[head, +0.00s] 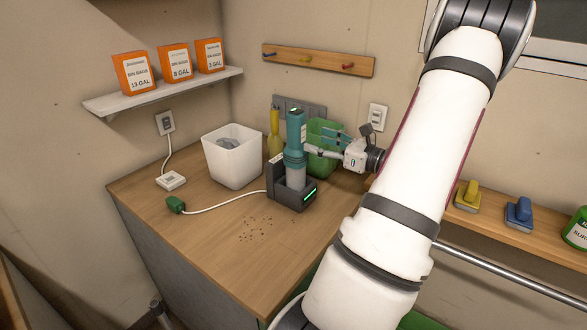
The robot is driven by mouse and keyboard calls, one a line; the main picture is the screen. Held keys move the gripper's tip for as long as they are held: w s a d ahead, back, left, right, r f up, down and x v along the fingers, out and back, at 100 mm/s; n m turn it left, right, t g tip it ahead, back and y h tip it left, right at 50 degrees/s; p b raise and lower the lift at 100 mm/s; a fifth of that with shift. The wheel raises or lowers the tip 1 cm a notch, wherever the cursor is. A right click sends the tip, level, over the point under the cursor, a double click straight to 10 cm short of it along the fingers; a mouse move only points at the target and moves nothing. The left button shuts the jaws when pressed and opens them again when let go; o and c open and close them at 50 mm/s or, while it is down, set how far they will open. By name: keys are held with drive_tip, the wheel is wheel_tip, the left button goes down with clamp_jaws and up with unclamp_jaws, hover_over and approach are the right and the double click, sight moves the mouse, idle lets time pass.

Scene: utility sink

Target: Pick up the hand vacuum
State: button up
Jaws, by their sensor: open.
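The hand vacuum (296,135) is teal with a paler lower section. It stands upright in a dark grey charging dock (293,199) with a green light, on the wooden counter. My gripper (315,142) is open, just right of the vacuum's upper body, its fingers pointing left toward it. I cannot tell whether a fingertip touches the vacuum. The fingers partly cover a green bin (326,172) behind.
A white bin (233,161) and a yellow bottle (274,132) stand left of and behind the vacuum. The front of the counter is mostly clear.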

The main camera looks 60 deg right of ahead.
sight(303, 137)
drive_tip(key=w, duration=0.5)
drive_tip(key=w+d, duration=0.1)
drive_tip(key=w, duration=0.2)
drive_tip(key=shift+w+f+p, duration=0.1)
drive_tip(key=shift+f+p, duration=0.1)
drive_tip(key=shift+p, duration=0.1)
drive_tip(key=shift+c, duration=0.3)
drive_tip(key=shift+r, duration=0.1)
drive_tip(key=c, duration=1.2)
